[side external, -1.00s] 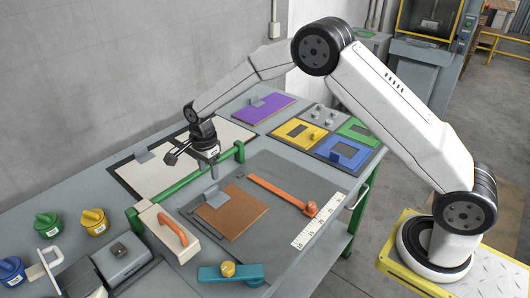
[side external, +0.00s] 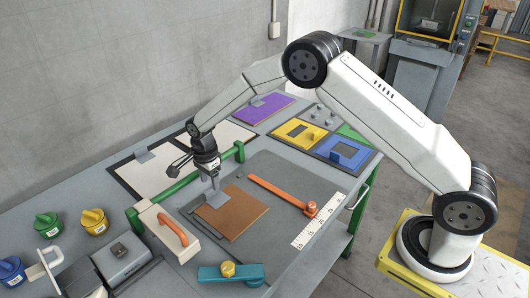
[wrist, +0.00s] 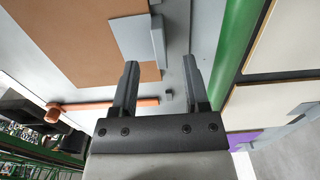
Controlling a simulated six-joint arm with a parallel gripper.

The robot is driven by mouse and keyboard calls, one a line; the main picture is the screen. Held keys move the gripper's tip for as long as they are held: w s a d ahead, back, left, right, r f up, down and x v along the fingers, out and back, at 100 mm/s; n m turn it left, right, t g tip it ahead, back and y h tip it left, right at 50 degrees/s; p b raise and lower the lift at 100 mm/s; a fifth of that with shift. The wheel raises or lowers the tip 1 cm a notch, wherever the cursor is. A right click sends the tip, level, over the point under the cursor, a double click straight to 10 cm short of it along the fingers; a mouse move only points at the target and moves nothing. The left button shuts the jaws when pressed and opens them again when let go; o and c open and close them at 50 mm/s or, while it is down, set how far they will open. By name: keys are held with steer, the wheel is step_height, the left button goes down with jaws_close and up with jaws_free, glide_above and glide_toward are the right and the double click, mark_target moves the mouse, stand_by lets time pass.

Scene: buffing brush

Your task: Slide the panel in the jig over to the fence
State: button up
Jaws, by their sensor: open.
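The brown panel (side external: 238,217) lies flat in the grey jig (side external: 265,170) on the bench. A grey tab (side external: 214,199) stands on its edge nearest my gripper. The panel (wrist: 90,40) and tab (wrist: 158,38) also show in the wrist view. An orange bar with a round knob (side external: 275,190), likely the fence, lies across the jig, apart from the panel. My gripper (side external: 214,184) is open just above the tab. In the wrist view, the tab appears ahead of the gap between my fingers (wrist: 160,70); contact is unclear.
A green rail (side external: 190,181) runs along the jig's far side, close to my gripper. Cream panels (side external: 160,170) lie beyond it. A tan block with an orange handle (side external: 170,230) and a teal clamp (side external: 230,274) border the jig. A white ruler (side external: 318,222) lies near the knob.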

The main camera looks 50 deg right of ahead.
mark_target(211, 189)
steer(key=shift+f, duration=1.95)
jaws_close()
